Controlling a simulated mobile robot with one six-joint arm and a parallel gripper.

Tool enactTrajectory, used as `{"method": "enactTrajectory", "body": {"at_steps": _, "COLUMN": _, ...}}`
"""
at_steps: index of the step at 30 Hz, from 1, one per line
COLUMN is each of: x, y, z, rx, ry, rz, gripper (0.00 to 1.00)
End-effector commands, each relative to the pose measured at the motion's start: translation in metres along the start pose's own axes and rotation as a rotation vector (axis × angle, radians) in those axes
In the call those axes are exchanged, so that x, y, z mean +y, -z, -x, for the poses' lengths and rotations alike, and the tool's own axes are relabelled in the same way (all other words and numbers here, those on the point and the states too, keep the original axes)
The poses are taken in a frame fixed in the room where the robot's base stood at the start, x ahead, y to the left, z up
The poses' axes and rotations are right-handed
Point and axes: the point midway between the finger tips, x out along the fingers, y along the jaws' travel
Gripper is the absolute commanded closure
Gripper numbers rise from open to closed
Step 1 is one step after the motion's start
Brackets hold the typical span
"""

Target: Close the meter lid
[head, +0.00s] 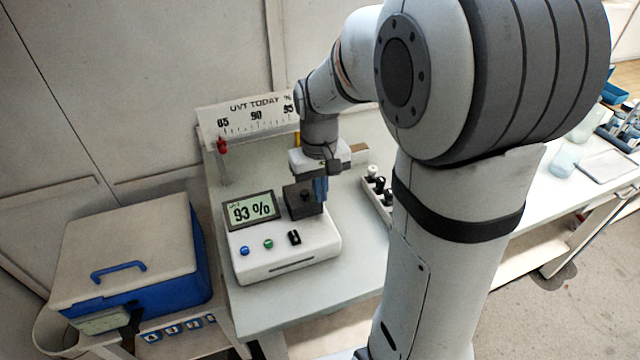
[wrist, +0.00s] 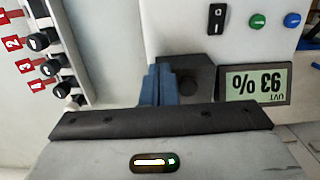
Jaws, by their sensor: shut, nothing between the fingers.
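The meter (head: 285,262) is a white box on the bench with a screen (head: 252,210) reading 93 %. The lid also shows in the wrist view (wrist: 195,76), partly hidden by my gripper. My gripper (head: 321,190) points down at the lid's right side in the head view, its blue fingers together and empty. In the wrist view the fingers (wrist: 160,84) overlap the lid's left edge; contact is unclear.
A UVT scale board (head: 250,118) with a red pointer rises at the back. A blue cooler box (head: 130,260) stands left. Bench in front of the meter is clear.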

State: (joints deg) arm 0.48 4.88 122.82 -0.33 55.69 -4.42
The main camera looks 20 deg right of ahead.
Motion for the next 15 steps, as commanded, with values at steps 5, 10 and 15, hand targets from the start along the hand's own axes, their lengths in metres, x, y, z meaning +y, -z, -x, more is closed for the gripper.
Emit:
{"method": "enactTrajectory", "body": {"at_steps": 5, "x": 0.001, "y": -0.002, "z": 0.034, "rx": 0.003, "ry": 0.000, "rz": -0.002, "gripper": 1.00}}
{"method": "enactTrajectory", "body": {"at_steps": 10, "x": 0.001, "y": -0.003, "z": 0.065, "rx": 0.011, "ry": -0.001, "rz": -0.003, "gripper": 1.00}}
{"method": "enactTrajectory", "body": {"at_steps": 15, "x": 0.002, "y": -0.005, "z": 0.102, "rx": 0.009, "ry": -0.001, "rz": -0.004, "gripper": 1.00}}
